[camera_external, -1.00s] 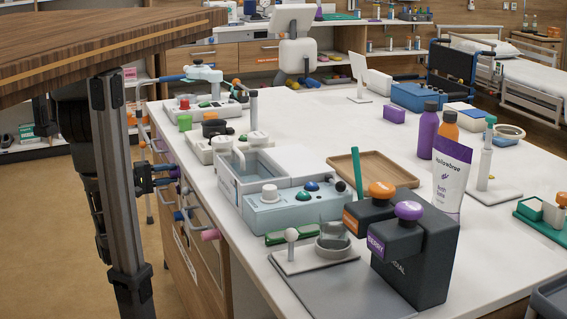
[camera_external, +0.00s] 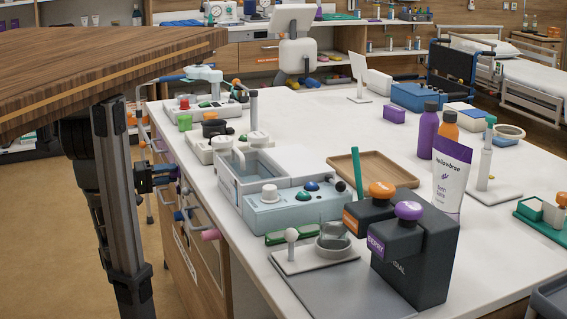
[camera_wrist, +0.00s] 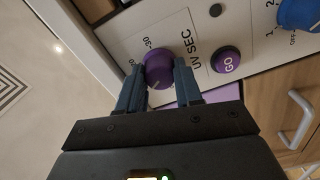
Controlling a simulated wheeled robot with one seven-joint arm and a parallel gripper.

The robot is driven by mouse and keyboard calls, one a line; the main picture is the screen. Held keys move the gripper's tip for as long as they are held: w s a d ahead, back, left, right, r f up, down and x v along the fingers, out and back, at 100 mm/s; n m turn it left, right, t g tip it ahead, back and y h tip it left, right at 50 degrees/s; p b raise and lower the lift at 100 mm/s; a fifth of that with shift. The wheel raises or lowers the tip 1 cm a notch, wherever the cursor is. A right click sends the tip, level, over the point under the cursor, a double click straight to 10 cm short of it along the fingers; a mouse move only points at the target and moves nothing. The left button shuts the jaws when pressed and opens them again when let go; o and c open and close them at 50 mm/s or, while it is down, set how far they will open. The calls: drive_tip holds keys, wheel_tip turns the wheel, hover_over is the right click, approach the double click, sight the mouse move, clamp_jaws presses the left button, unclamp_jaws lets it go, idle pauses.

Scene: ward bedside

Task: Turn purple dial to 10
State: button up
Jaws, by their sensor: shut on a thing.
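The purple dial (camera_wrist: 159,69) sits on a pale panel lettered "UV SEC" in the wrist view. My gripper (camera_wrist: 158,66) is shut on it, with one dark blue finger on its left and one on its right. The labels "30" and "20" show at the dial's upper left. Any "10" label is hidden or unreadable, and I cannot tell the dial's exact setting. In the external view my gripper (camera_external: 163,180) is at the drawer side of the long counter, partly behind a grey post, and the dial cannot be made out.
A purple GO button (camera_wrist: 226,60) and a blue dial (camera_wrist: 299,13) are right of the purple dial. A wooden slab (camera_external: 90,55) overhangs the external view's upper left, above the post (camera_external: 118,190). The counter (camera_external: 320,115) carries many devices and bottles.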

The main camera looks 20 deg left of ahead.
drive_tip(key=shift+f, duration=0.1)
drive_tip(key=o, duration=1)
drive_tip(key=shift+o, duration=0.2)
drive_tip(key=v, duration=0.8)
drive_tip(key=shift+d, duration=0.1)
